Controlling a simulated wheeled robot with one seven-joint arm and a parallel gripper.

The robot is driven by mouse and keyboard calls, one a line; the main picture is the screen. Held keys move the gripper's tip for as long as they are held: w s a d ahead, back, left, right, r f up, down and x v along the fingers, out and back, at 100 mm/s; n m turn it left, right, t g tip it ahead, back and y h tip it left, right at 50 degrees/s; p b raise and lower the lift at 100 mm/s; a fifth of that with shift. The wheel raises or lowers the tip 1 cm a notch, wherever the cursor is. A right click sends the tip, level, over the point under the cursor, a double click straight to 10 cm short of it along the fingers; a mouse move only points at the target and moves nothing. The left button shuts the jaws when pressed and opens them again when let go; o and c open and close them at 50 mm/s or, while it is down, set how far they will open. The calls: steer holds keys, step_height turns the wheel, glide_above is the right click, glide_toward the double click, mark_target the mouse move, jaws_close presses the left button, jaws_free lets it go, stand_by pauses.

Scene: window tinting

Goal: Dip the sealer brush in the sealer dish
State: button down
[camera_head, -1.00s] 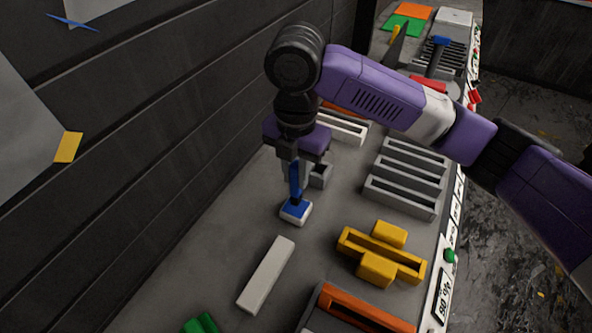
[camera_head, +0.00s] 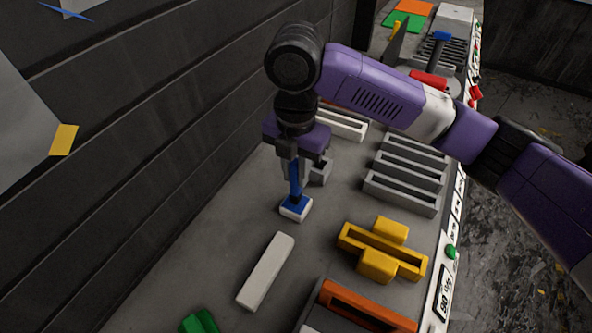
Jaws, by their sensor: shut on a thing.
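My gripper (camera_head: 295,160) points straight down and is shut on the blue-handled sealer brush (camera_head: 294,180). The brush hangs upright below the fingers. Its dark lower end meets a small white square dish with a blue inside (camera_head: 302,215), which I take for the sealer dish. The brush tip is at or just over the blue surface; I cannot tell how deep it sits. The far side of the dish is partly hidden by the brush.
A white bar (camera_head: 265,271) lies in front of the dish. A yellow holder (camera_head: 382,250) and grey slotted racks (camera_head: 403,178) stand to the right. A grey block (camera_head: 319,172) is close behind the gripper. The dark wall (camera_head: 150,170) runs along the left.

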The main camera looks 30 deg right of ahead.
mark_target(296, 162)
steer(key=shift+f, duration=0.55)
stand_by(1.4)
steer(key=shift+r, duration=0.1)
steer(key=shift+r+p, duration=2.75)
steer(key=shift+r, duration=0.7)
